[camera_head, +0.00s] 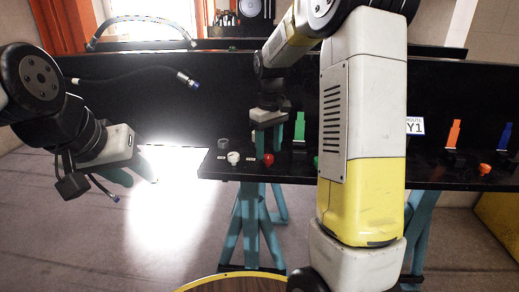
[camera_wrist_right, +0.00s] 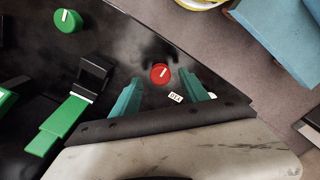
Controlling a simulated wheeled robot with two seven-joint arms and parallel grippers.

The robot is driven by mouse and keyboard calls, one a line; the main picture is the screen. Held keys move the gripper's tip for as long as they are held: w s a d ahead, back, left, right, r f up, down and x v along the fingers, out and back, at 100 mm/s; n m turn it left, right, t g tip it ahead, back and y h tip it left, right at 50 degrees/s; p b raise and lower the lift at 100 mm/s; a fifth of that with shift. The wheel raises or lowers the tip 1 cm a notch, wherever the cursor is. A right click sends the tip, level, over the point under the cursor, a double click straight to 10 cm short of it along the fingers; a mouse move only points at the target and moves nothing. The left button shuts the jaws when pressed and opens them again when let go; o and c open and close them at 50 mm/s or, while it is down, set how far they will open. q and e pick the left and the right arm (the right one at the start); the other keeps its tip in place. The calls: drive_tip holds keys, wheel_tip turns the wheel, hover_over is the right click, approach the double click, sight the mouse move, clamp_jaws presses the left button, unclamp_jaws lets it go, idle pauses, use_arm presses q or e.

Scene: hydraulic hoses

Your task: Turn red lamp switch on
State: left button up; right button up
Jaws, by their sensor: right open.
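The red lamp switch (camera_head: 268,159) is a round red knob on the black bench. In the right wrist view the red knob (camera_wrist_right: 160,73) has a white pointer line and a small white label, too small to read surely, beside it. My right gripper (camera_head: 268,148) points down just above the knob. In its wrist view my right gripper (camera_wrist_right: 161,93) is open, with its teal fingers either side of the knob and apart from it. My left gripper (camera_head: 135,176) hangs at the left, away from the bench, its teal fingers apart and nothing between them.
A white knob (camera_head: 233,158) and a dark knob (camera_head: 223,143) sit left of the red one. A green knob (camera_wrist_right: 68,20) and green connector (camera_wrist_right: 66,116) are nearby. Orange (camera_head: 454,135) and blue (camera_head: 505,137) connectors stand at right. A hose (camera_head: 140,72) hangs behind.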

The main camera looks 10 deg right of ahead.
drive_tip(key=shift+f, duration=1.15)
drive_tip(key=shift+c, duration=0.2)
clamp_jaws()
